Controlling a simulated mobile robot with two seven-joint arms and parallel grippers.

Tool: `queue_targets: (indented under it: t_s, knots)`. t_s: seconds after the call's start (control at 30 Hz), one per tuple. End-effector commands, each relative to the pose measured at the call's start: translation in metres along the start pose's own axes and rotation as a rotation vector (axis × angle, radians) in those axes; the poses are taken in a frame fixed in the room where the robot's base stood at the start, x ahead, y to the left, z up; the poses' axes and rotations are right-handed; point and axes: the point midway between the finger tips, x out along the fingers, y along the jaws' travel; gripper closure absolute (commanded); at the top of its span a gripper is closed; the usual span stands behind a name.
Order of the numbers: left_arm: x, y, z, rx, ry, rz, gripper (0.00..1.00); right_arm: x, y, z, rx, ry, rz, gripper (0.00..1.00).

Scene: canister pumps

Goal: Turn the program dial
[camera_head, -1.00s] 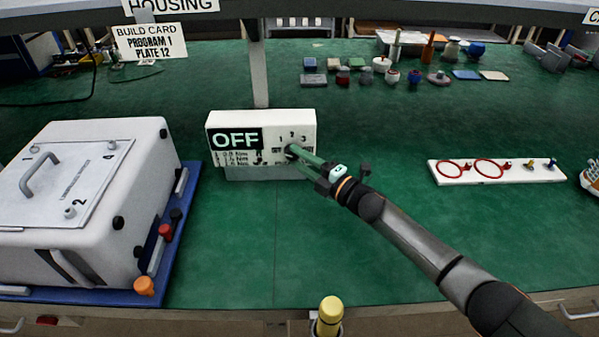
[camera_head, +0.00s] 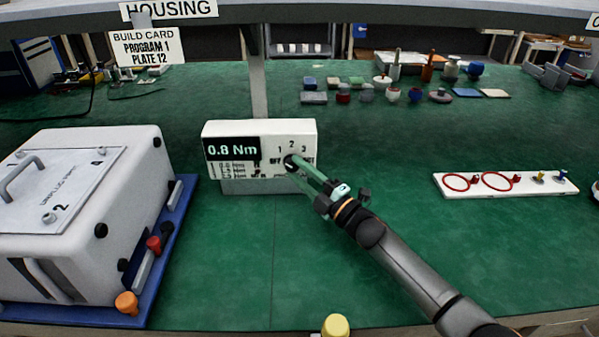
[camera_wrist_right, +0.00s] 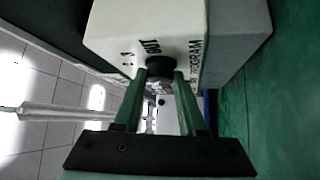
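The white controller box (camera_head: 225,170) stands on the green bench, its display (camera_head: 231,148) reading "0.8 Nm". Its black program dial (camera_head: 288,161) sits under the marks 1, 2 and 3, with OFF to its left. My right gripper (camera_head: 295,164) reaches the dial from the lower right. In the right wrist view its green fingers (camera_wrist_right: 160,76) lie on either side of the black dial (camera_wrist_right: 160,66) and appear closed on it. The fingers partly hide the dial and its pointer. The build card (camera_head: 148,48) reads "PROGRAM 1, PLATE 12". My left gripper is not in view.
A white housing (camera_head: 75,215) on a blue base (camera_head: 165,275) stands to the left. A white strip with red rings (camera_head: 505,185) lies to the right. Several small parts sit at the back. A yellow-topped object (camera_head: 336,325) is at the front edge. The bench before the box is clear.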

Motion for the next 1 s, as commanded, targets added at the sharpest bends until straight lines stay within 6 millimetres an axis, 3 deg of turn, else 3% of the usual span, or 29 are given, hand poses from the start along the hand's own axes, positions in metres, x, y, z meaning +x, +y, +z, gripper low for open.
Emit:
queue_targets:
  t_s: [0.03,0.27,0.63,0.77,1.0]
  knots:
    - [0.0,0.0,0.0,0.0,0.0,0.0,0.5,0.0,0.0,0.0,0.002,-0.001,-0.001,0.55]
    - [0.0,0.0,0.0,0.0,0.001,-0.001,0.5,0.0,0.0,0.0,0.001,0.0,-0.001,0.3]
    - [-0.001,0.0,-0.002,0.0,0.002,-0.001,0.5,-0.007,-0.001,0.001,0.001,-0.002,-0.002,0.3]
    - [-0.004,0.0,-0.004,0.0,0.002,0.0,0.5,-0.024,0.0,0.001,0.001,-0.002,-0.002,0.3]
    - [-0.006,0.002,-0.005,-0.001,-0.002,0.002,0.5,-0.077,-0.001,0.0,0.001,-0.002,-0.004,0.3]
